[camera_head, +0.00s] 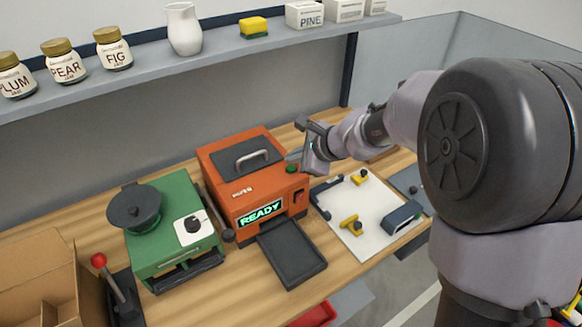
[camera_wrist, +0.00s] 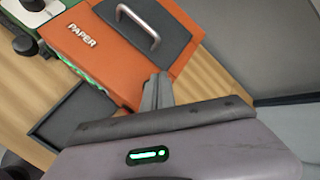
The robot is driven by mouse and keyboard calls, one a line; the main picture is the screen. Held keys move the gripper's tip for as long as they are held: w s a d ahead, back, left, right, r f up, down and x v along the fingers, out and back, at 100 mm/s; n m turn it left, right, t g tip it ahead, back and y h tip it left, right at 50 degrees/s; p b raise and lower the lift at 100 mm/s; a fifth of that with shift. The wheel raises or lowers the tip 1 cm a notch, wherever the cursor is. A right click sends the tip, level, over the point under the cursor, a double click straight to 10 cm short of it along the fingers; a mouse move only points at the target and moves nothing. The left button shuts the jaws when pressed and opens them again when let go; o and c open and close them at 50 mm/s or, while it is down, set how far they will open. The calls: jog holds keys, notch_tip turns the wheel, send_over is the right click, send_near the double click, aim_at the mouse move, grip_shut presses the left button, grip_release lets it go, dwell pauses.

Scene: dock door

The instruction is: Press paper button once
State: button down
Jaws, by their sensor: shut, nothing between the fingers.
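The orange paper machine (camera_head: 222,163) stands on the wooden bench, with a dark lid and a metal handle on top. Its front screen reads READY in green. A green button (camera_head: 291,169) sits at the right of its top front edge. My gripper (camera_head: 294,156) is shut and empty, with its fingertips close above and beside this button; I cannot tell whether they touch it. In the wrist view the machine (camera_wrist: 105,62) shows the word PAPER, and my shut fingers (camera_wrist: 158,82) overlap its edge. The button cannot be made out there.
A dark tray (camera_head: 292,258) lies before the machine. A green machine (camera_head: 170,235) stands to its left, and a white board (camera_head: 365,212) with yellow and dark parts to its right. A shelf (camera_head: 215,62) with jars, a jug and boxes runs behind.

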dwell(0.3)
jog(key=shift+f+b, duration=0.45)
jog(key=shift+b, duration=0.1)
